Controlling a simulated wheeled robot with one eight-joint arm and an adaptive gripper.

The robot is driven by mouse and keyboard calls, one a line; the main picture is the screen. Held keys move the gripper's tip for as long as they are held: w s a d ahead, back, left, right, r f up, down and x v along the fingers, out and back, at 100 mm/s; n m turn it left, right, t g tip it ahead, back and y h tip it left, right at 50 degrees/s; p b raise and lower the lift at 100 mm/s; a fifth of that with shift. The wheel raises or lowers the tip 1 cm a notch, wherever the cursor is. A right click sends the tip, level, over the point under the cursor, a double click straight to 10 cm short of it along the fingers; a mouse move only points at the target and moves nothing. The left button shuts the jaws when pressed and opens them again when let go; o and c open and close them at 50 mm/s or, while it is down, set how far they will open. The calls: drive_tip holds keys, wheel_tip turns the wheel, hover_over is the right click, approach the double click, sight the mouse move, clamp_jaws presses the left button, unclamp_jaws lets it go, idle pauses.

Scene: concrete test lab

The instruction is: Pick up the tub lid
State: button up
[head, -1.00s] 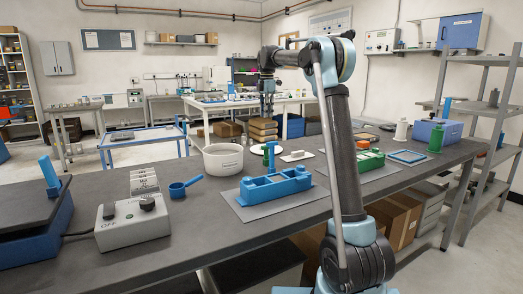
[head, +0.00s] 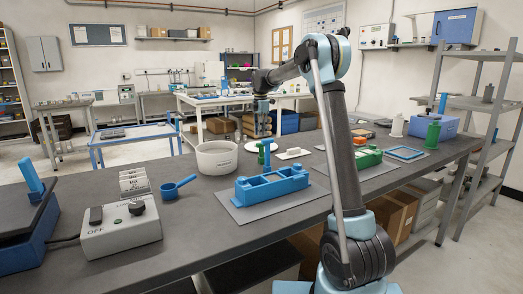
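A white round disc (head: 254,147), which looks like the tub lid, lies flat on the dark bench beyond the blue block, partly hidden by an upright blue post (head: 266,154). A white rectangular piece with a raised part (head: 292,153) lies to its right, so I cannot be fully sure which is the lid. A round white tub (head: 217,158) stands to the left of the disc. My gripper (head: 262,132) points down above the disc in the picture, apart from it. It is small and dark; its finger opening cannot be made out.
A blue slotted block (head: 272,184) on a grey mat stands in front of the disc. A blue scoop (head: 178,186) and a control box (head: 120,229) are at left. Green parts (head: 368,158), a blue frame (head: 405,153) and a green bottle (head: 432,134) are at right.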

sight(251, 147)
drive_tip(key=shift+a+f, duration=0.1)
drive_tip(key=shift+f, duration=2.75)
clamp_jaws()
